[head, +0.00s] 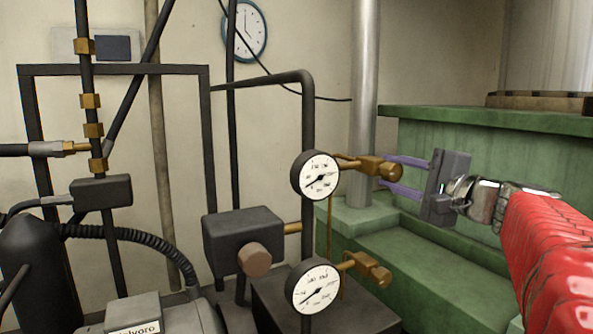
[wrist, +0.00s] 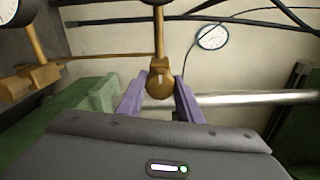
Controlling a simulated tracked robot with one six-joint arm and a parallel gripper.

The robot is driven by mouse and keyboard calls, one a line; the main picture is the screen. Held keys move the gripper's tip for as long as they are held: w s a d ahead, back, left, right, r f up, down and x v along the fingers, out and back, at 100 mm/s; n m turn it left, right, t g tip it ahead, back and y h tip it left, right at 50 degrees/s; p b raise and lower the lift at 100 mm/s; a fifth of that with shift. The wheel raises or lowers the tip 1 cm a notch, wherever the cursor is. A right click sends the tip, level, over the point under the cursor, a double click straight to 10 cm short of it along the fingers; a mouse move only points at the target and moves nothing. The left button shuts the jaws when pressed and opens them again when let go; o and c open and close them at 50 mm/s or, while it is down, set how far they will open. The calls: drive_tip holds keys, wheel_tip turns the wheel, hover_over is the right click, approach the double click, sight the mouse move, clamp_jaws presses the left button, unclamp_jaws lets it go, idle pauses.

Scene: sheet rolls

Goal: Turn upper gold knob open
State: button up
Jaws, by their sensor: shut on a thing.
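The upper gold knob (head: 387,169) sits at the end of a short gold stem to the right of the upper gauge (head: 315,175). My gripper (head: 391,175) has reached it from the right, with its purple fingers at the knob. In the wrist view the knob (wrist: 160,82) is between the two purple fingertips of my gripper (wrist: 161,88), which are shut on it. The lower gold knob (head: 375,273) is beside the lower gauge (head: 313,286). It also shows in the wrist view (wrist: 30,82), at the left.
A green stepped block (head: 470,140) stands behind and below my gripper. A silver vertical pipe (head: 363,100) rises behind the upper knob. A dark box with a brown round knob (head: 254,259) is left of the gauges. A wall clock (head: 243,30) hangs at the back.

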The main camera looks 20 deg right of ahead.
drive_tip(key=shift+a+f+n, duration=0.1)
drive_tip(key=shift+f+n, duration=0.15)
drive_tip(key=shift+n, duration=0.15)
drive_tip(key=o, duration=1)
drive_tip(key=shift+r, duration=0.15)
drive_tip(key=shift+o, duration=0.2)
drive_tip(key=s+d, duration=0.2)
drive_tip(key=s, duration=1.1)
drive_tip(key=shift+s, duration=0.35)
